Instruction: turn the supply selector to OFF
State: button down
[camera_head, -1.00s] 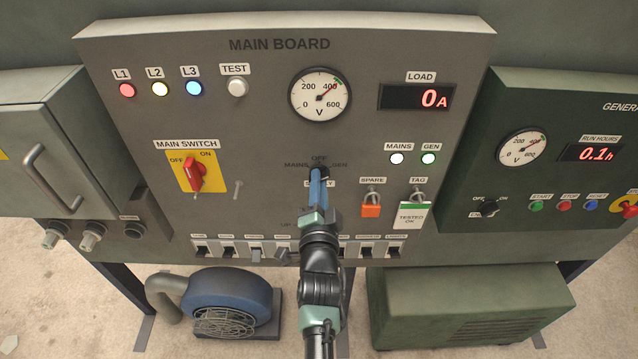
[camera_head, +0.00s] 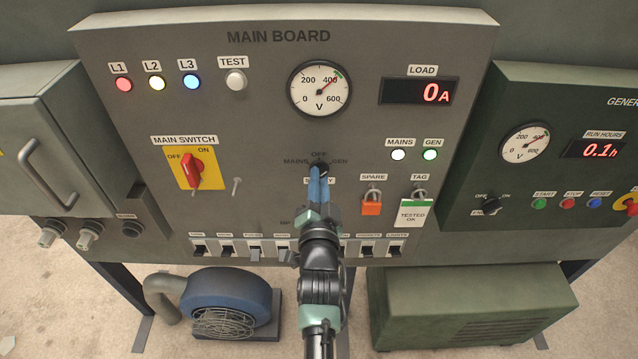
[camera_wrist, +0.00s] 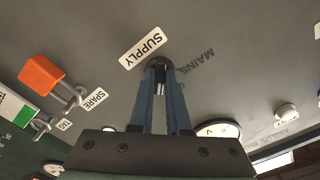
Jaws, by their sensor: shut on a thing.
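The supply selector (camera_head: 319,167) is a small dark knob low in the middle of the main board. MAINS, OFF and GEN are printed around it, and a SUPPLY label sits below, partly hidden by my fingers. My gripper (camera_head: 318,176) reaches up to it from below with blue fingers. In the wrist view the selector (camera_wrist: 159,63) sits at the tips of my gripper (camera_wrist: 160,72), one finger on each side, and the fingers are shut on it. Its pointer direction is mostly hidden, so I cannot tell which mark it faces.
A red main switch (camera_head: 193,170) on a yellow plate is to the left. A row of breaker switches (camera_head: 367,249) runs below, partly behind my arm.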

jog(key=shift+n+b, duration=1.85)
jog(key=shift+n, duration=2.35)
jog(key=c, duration=0.9)
grip_release()
jog(key=shift+s, duration=0.15)
jog(key=s+b, duration=0.2)
jog(key=s, duration=1)
jog(key=shift+s, duration=0.35)
